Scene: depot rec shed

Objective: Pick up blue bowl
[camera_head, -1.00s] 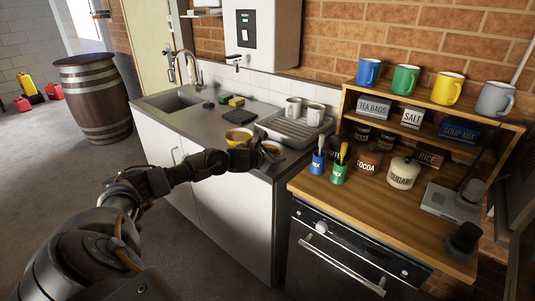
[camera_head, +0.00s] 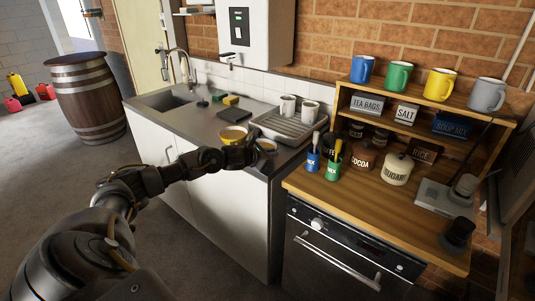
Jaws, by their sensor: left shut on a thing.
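A small bowl (camera_head: 267,146) with a grey-blue rim and a brownish inside sits at the counter's front right corner. It is small in the head view, and its blue is hard to make out. My left gripper (camera_head: 252,151) reaches in from the left and is shut on the near left side of this bowl. The fingertips are dark and partly hidden by the wrist. The bowl looks to be at counter height; I cannot tell if it is clear of the surface. A yellow bowl (camera_head: 233,135) stands just behind the gripper. My right gripper is not in view.
The steel counter (camera_head: 205,125) has a sink (camera_head: 167,101), sponges (camera_head: 231,100) and a drainer (camera_head: 286,130) with two pale mugs. To the right, a wooden worktop (camera_head: 340,205) carries brush cups, jars and a mug shelf. A barrel (camera_head: 88,98) stands at left.

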